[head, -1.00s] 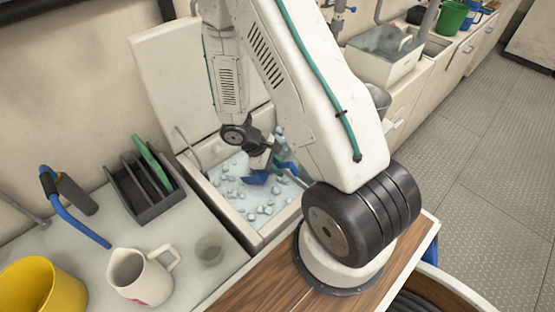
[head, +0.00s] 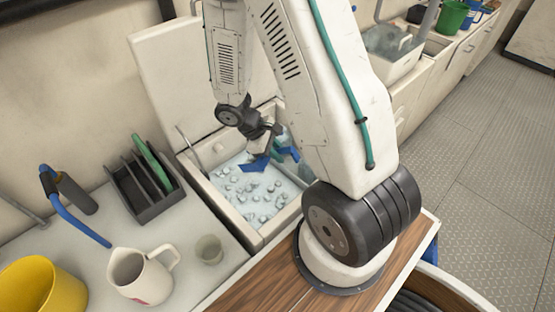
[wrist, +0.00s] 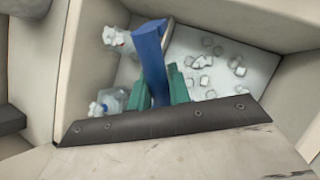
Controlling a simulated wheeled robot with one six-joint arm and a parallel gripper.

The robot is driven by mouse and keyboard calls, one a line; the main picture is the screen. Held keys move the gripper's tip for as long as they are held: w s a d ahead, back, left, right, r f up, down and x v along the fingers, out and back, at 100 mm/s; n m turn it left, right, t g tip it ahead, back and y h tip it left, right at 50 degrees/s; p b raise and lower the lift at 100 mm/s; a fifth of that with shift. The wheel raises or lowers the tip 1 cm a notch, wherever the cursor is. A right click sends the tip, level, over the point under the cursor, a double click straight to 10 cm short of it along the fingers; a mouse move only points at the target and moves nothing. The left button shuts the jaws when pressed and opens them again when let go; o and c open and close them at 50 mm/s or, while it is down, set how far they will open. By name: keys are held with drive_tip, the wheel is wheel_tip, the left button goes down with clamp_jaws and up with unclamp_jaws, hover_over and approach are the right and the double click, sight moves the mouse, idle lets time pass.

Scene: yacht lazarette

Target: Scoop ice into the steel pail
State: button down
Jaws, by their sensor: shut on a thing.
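My gripper (wrist: 160,86) has its teal fingers shut on a blue scoop (wrist: 150,48). In the head view my gripper (head: 274,151) is over the far part of the open ice chest (head: 228,215), and blue parts of the scoop (head: 254,166) show on both sides of it. Loose ice cubes (head: 258,202) lie spread on the chest's pale floor, and ice (wrist: 203,70) also shows in the wrist view. Whether the scoop holds ice cannot be told. I cannot make out the steel pail; my arm covers part of the scene.
Clear bottles (wrist: 107,101) lie along the chest's side. The raised lid (head: 165,75) stands behind.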

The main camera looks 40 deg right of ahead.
wheel_tip(320, 180, up, 17)
idle(0.9)
idle(0.5)
